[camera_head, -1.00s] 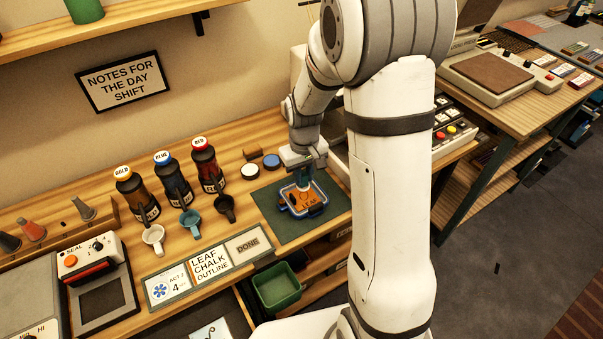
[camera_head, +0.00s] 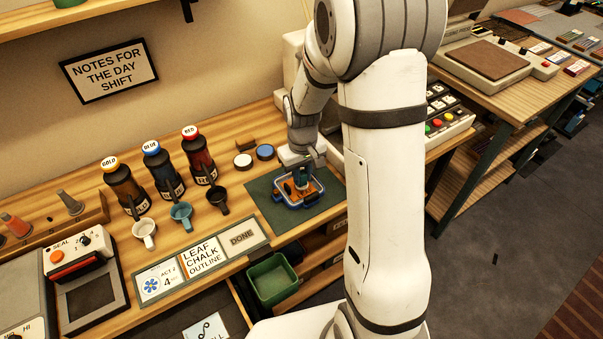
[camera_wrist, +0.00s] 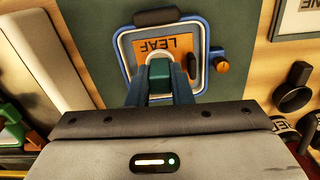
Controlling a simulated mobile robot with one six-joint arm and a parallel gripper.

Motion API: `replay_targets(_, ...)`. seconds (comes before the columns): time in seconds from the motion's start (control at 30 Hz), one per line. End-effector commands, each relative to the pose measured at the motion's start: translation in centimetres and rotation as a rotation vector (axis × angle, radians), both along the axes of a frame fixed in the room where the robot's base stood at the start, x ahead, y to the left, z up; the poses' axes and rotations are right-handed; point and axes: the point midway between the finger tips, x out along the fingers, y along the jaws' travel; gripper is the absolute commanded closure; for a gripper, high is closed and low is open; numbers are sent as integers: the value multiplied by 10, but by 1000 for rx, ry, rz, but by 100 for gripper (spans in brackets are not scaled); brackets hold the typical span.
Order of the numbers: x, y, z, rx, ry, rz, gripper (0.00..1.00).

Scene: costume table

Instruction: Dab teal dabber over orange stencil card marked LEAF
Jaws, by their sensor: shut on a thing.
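The orange stencil card marked LEAF (camera_wrist: 150,48) lies inside a blue frame (camera_wrist: 124,62) on a dark green mat; its word reads upside down in the wrist view. My gripper (camera_wrist: 160,82) is shut on the teal dabber (camera_wrist: 180,78), which stands over the card's near part and hides some of it. In the head view my gripper (camera_head: 301,168) is low over the blue frame (camera_head: 318,192). Whether the dabber's tip touches the card cannot be told.
Gold, blue and red bottles (camera_head: 160,170) stand left of the mat (camera_head: 265,203), with white, teal and black cups (camera_head: 181,215) before them. A "LEAF CHALK OUTLINE" sign (camera_head: 203,257) lies at the table front. A green bin (camera_head: 272,280) sits below the edge.

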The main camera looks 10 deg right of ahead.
Motion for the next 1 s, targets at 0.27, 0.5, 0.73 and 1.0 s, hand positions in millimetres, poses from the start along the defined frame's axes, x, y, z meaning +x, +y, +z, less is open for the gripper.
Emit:
replay_targets(0.27, 0, 0, -1, 0, 0, 0, 99)
replay_targets(0.5, 0, 0, -4, 0, 0, 0, 99)
replay_targets(0.73, 0, 0, -7, 0, 0, 0, 99)
replay_targets(1.0, 0, 0, -10, 0, 0, 0, 99)
